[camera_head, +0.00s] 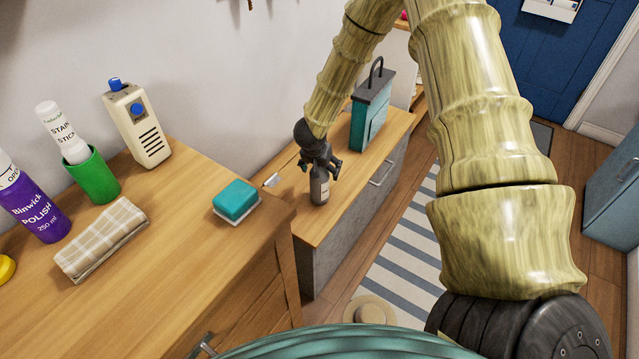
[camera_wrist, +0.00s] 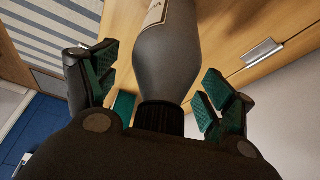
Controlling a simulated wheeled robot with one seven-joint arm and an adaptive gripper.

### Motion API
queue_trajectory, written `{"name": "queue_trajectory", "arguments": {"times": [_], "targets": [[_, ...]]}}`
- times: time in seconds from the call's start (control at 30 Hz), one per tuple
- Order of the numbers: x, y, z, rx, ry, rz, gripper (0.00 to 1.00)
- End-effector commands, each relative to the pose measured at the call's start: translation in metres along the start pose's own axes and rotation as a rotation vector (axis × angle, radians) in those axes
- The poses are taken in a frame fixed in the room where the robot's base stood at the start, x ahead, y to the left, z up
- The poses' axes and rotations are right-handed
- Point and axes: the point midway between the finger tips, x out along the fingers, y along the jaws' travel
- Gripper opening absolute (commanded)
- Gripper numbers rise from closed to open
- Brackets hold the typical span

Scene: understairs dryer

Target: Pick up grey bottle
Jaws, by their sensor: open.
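The grey bottle (camera_head: 320,186) stands upright on the lower wooden-topped cabinet, with a pale label on its side. In the wrist view the grey bottle (camera_wrist: 167,55) fills the middle, its dark ribbed cap (camera_wrist: 160,118) close to my palm. My gripper (camera_head: 322,168) is over the top of the bottle. In the wrist view my gripper (camera_wrist: 160,90) is open, with one green-padded finger on each side of the bottle and visible gaps between pads and bottle. The bottle's top is partly hidden by the gripper in the head view.
A teal box with a dark handle (camera_head: 371,112) stands behind the bottle on the same cabinet (camera_head: 322,228). The higher wooden counter (camera_head: 180,270) at left holds a teal sponge (camera_head: 236,199), folded cloth (camera_head: 102,238), green cup (camera_head: 94,178) and purple polish bottle (camera_head: 34,207).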

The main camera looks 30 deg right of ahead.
Motion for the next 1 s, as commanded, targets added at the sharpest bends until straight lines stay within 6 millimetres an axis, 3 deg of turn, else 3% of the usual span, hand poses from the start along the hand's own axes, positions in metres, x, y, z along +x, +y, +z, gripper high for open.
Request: {"name": "queue_trajectory", "arguments": {"times": [0.17,0.6,1.0], "targets": [[-0.001,-0.001,0.0,0.0,0.0,-0.001,0.81],[-0.001,-0.001,0.0,0.0,0.001,-0.001,0.01],[-0.011,-0.002,-0.005,0.001,0.002,-0.002,0.01]]}}
